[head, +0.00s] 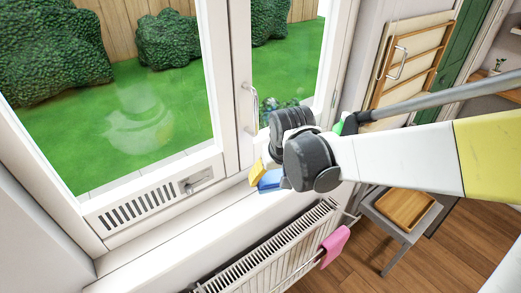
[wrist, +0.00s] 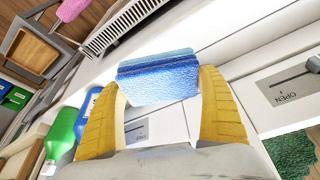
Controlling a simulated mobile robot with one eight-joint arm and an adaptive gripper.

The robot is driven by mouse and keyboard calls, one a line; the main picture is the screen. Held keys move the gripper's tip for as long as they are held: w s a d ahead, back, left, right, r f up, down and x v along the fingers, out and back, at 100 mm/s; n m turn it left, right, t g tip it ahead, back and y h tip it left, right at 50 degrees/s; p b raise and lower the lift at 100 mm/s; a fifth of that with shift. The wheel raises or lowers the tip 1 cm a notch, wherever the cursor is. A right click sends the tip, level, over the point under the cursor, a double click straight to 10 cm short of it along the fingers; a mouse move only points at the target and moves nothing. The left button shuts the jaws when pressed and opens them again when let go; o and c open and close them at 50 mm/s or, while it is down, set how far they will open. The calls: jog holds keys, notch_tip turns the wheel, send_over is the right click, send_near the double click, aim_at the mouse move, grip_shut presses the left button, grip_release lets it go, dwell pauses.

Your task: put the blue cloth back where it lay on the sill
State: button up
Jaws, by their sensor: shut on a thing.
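My gripper (head: 262,178) is shut on the blue cloth (head: 271,181), which also shows in the wrist view (wrist: 158,82). There the cloth is a folded pad with lighter and darker blue layers, held between the two yellow fingers of my gripper (wrist: 162,90). The white sill (head: 170,232) runs below the window. In the head view the cloth appears over the sill's right part, close to its front edge. I cannot tell whether it touches the sill. My dark wrist hides the sill behind and right of it.
A white radiator (head: 270,246) with a pink cloth (head: 334,245) on its rail is below the sill. A window handle (head: 253,105) and vent (head: 137,206) are behind. Green (wrist: 63,128) and blue (wrist: 88,112) bottles stand beside my gripper. The sill's left part is clear.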

aim_at(264, 176)
jog(key=a+f, duration=0.1)
jog(key=w+a+f, duration=0.1)
jog(key=a, duration=0.1)
jog(key=shift+f+b, duration=0.95)
jog(key=shift+f, duration=0.95)
jog(key=shift+f, duration=0.15)
jog(key=o, duration=0.9)
jog(key=shift+o, duration=0.2)
